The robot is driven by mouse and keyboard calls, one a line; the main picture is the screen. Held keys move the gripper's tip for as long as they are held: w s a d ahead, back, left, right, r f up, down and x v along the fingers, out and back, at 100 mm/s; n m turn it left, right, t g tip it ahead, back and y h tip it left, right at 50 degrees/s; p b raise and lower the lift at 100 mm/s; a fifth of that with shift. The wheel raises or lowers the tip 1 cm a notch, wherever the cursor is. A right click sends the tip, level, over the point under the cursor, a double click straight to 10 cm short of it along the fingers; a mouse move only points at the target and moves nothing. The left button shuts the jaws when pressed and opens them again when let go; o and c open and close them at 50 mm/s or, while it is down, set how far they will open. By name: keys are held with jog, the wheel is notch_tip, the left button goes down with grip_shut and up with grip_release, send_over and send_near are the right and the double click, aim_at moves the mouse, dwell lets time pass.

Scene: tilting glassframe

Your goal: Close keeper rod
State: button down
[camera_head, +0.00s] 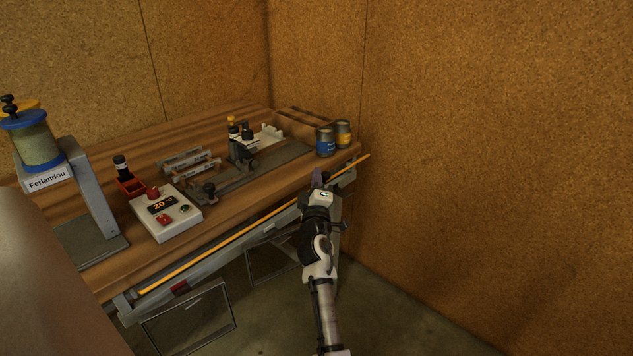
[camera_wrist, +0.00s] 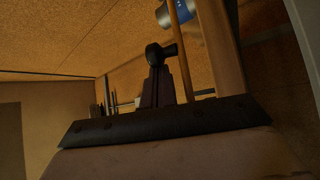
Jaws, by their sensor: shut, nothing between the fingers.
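A long, thin yellow rod (camera_head: 225,242), the likely keeper rod, slants along the bench's front edge in the head view. Its right end sticks out past the bench corner. In the wrist view, a yellow-brown rod (camera_wrist: 183,55) runs upward just right of the fingers. My gripper (camera_head: 318,178) is at the right part of the bench front, close to the rod; contact cannot be told. Its dark fingers (camera_wrist: 158,86) are together and hold nothing. A black round-ended piece (camera_wrist: 155,52) shows just beyond them. Two dark-framed glass panels (camera_head: 236,321) (camera_head: 248,270) sit below the bench front.
The wooden bench (camera_head: 110,278) holds a red-knobbed control box (camera_head: 181,220), a clamp rail (camera_head: 260,172) and two cans (camera_head: 326,148) (camera_head: 344,140) near the right corner. Cork walls (camera_head: 500,130) stand behind and right. The floor (camera_head: 390,315) right of my arm is clear.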

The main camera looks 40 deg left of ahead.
jog(key=shift+d+f+b, duration=0.1)
jog(key=shift+f+b, duration=0.05)
jog(key=shift+b, duration=0.3)
jog(key=shift+d+f+m+t+b, duration=0.1)
jog(key=shift+m+t+b, duration=0.2)
jog(key=shift+b, duration=0.6)
jog(key=shift+d+b, duration=0.15)
jog(key=shift+b, duration=0.45)
